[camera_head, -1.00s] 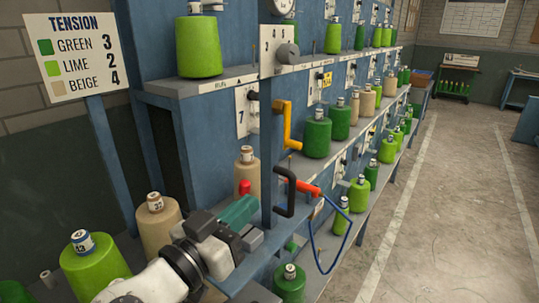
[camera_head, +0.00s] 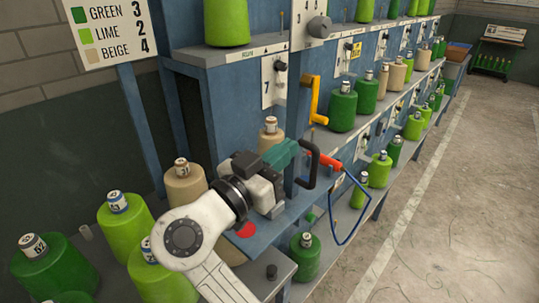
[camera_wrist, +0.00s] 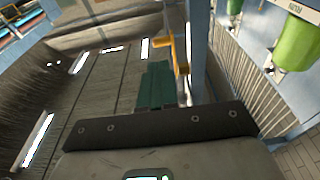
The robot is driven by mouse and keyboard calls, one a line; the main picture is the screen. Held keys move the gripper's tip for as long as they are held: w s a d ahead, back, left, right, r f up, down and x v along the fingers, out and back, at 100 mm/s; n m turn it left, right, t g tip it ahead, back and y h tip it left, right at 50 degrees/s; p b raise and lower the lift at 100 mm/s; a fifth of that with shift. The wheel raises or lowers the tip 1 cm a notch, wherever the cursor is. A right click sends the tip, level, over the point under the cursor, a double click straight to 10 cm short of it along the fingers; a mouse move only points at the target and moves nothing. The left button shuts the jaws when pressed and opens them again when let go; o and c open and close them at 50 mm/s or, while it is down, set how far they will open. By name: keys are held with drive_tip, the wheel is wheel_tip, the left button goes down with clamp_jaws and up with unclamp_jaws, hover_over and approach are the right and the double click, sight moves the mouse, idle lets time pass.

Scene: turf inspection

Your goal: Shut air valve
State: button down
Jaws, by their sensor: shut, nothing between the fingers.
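No part is readably marked as the air valve. Candidates are a yellow crank-shaped lever (camera_head: 314,97) on the blue post and a red-orange piece (camera_head: 325,160) with a blue hose loop below it. A black bent handle (camera_head: 310,165) stands between my gripper and the red-orange piece. My gripper (camera_head: 287,151) has teal fingers, shut and empty, just left of the black handle and below the yellow lever. I cannot tell whether it touches the handle. In the wrist view the teal fingers (camera_wrist: 155,85) point towards the yellow lever (camera_wrist: 180,55), which is partly hidden behind them.
Shelves carry green, lime and beige yarn cones; a beige cone (camera_head: 270,135) stands behind my gripper. Lime cones (camera_head: 124,224) stand close to my arm on the left. A red disc (camera_head: 245,230) lies below my wrist. The floor aisle (camera_head: 440,200) at right is clear.

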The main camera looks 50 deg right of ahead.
sight(326, 123)
drive_tip(key=d+p, duration=0.1)
drive_tip(key=d, duration=0.1)
drive_tip(key=d+p, duration=0.1)
drive_tip(key=d, duration=0.2)
drive_tip(key=d+r, duration=0.1)
drive_tip(key=d, duration=0.1)
drive_tip(key=shift+w+d+r+p, duration=0.1)
drive_tip(key=shift+w+d+p, duration=0.05)
drive_tip(key=shift+d+p, duration=0.25)
drive_tip(key=shift+b, duration=0.3)
drive_tip(key=shift+h, duration=0.8)
drive_tip(key=d+b, duration=0.2)
drive_tip(key=b, duration=0.3)
drive_tip(key=d+f+b, duration=0.1)
drive_tip(key=d+b, duration=0.1)
drive_tip(key=b, duration=0.4)
drive_tip(key=shift+f, duration=0.2)
drive_tip(key=shift+w+d+r+b, duration=0.1)
drive_tip(key=shift+d+r+b, duration=0.15)
drive_tip(key=shift+d+b, duration=0.7)
drive_tip(key=shift+a+r+b, duration=0.1)
drive_tip(key=shift+a+b, duration=0.05)
drive_tip(key=shift+b, duration=0.15)
